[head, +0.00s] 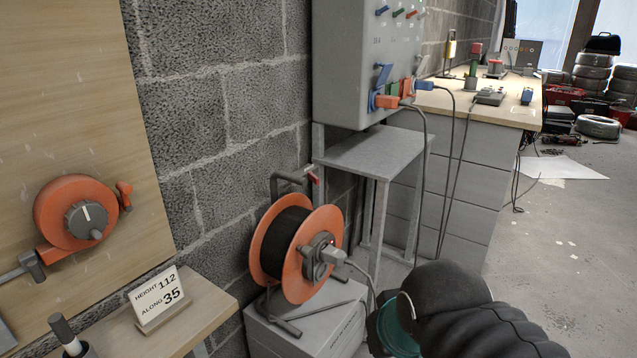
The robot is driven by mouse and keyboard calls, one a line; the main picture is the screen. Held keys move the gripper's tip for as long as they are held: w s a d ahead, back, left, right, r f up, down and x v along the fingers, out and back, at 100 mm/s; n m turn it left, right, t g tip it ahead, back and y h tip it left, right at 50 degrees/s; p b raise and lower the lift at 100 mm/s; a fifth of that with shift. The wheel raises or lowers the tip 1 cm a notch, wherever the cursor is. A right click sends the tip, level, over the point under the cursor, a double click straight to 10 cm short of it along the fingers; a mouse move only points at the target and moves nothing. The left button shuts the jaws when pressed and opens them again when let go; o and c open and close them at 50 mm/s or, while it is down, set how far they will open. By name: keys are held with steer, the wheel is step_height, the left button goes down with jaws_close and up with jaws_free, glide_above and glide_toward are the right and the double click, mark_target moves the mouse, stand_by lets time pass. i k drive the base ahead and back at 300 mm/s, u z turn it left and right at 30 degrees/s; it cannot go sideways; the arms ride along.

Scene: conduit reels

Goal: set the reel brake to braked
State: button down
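A cable reel (293,250) with orange flanges and dark cable stands in a grey tube frame on a grey box (315,325) by the block wall. A small red lever (314,177) sits at the top right of its frame, near the grey handle; it may be the brake, and its setting cannot be read. A grey plug (333,256) sits in the reel's hub, with a cable running down from it. My dark, ribbed arm enters at the lower right, right of the reel and apart from it. My gripper's fingers do not show.
An orange round unit (75,212) with a grey dial is on the wooden board at left. Below it, a shelf carries a sign (158,298). A grey stand (375,150) under a socket cabinet (365,60) is behind the reel. Floor is open at right.

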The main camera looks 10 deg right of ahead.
mark_target(315, 179)
steer(key=k, duration=0.6)
steer(key=u, duration=0.6)
steer(key=i, duration=1.35)
steer(key=z, duration=0.9)
